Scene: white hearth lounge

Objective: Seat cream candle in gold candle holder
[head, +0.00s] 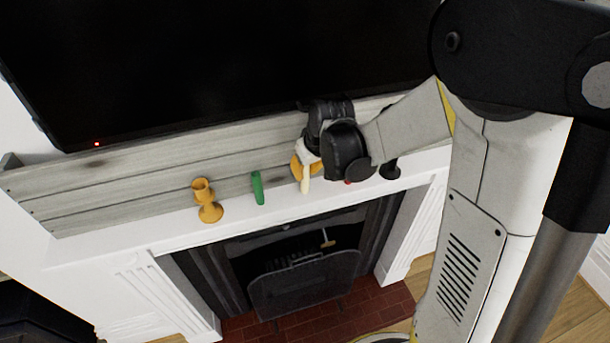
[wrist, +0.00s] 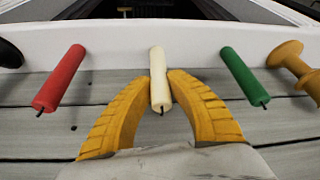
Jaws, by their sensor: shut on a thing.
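The cream candle (head: 306,184) is at the white mantel, right of the green candle in the head view. It also shows between my fingers in the wrist view (wrist: 159,80). My gripper (head: 303,168) has its yellow fingers closed on the candle, one on each side, as the wrist view (wrist: 161,84) shows. I cannot tell whether the candle's base touches the mantel. The gold candle holder (head: 208,205) stands upright on the mantel at the left, apart from my gripper. It is partly seen at the right edge of the wrist view (wrist: 291,66).
The green candle (head: 257,188) stands between the gold holder and my gripper. A red candle (wrist: 60,80) and a black holder (head: 390,171) are on the other side. Grey planks (head: 110,177) and a dark screen (head: 200,70) are behind the white mantel (head: 150,236).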

